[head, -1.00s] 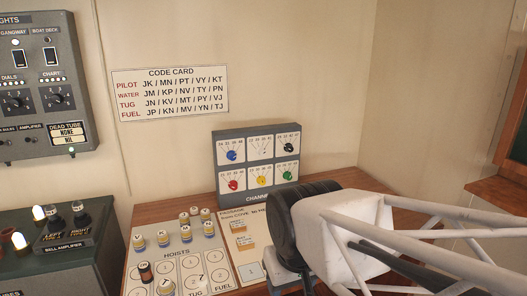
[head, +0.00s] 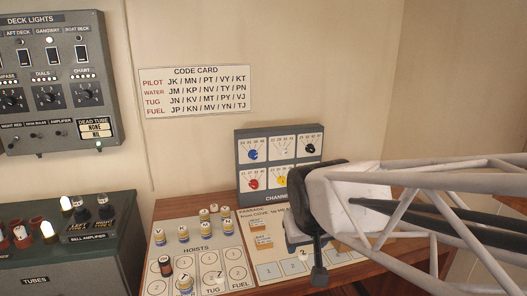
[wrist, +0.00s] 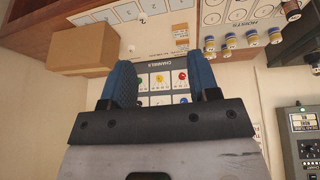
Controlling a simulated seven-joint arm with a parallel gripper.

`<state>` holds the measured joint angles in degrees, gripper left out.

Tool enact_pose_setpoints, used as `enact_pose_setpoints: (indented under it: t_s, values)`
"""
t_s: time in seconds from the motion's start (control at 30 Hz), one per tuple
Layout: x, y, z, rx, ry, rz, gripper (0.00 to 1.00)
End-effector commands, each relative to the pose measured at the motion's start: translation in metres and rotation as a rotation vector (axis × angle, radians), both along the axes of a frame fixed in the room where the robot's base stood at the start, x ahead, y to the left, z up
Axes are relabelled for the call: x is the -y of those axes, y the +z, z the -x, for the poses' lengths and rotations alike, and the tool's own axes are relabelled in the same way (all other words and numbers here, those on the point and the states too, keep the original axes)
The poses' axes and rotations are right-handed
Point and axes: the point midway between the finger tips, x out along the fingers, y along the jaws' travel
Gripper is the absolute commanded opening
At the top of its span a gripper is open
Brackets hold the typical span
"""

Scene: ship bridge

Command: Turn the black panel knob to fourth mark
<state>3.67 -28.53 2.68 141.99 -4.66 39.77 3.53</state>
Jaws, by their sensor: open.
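The black knob (head: 314,148) is at the top right of the grey channels panel (head: 240,160), which stands at the back of the desk. Lines fan out above the knob to small numbers; I cannot read which mark it points at. My gripper (wrist: 162,64) is open and empty, its two blue fingers apart. In the head view my gripper (head: 318,235) is in front of the panel's lower right, hiding the green knob.
Blue (head: 253,154), white (head: 286,152), red (head: 253,183) and yellow (head: 281,181) knobs crowd the same panel. Several hoist pegs (head: 184,236) stand on the desk left. A brown box (wrist: 82,50) shows in the wrist view. A code card (head: 195,92) hangs on the wall.

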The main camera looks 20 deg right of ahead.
Motion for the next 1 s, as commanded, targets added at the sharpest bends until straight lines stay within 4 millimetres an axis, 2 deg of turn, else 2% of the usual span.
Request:
enact_pose_setpoints:
  t_s: [0.1, 0.4, 1.0]
  values:
    - [0.012, 0.003, -0.033, 0.062, -0.016, 0.016, 0.55]
    - [0.045, 0.011, -0.111, 0.225, -0.042, 0.054, 0.55]
    - [0.116, 0.016, -0.254, 0.544, -0.045, 0.095, 0.55]
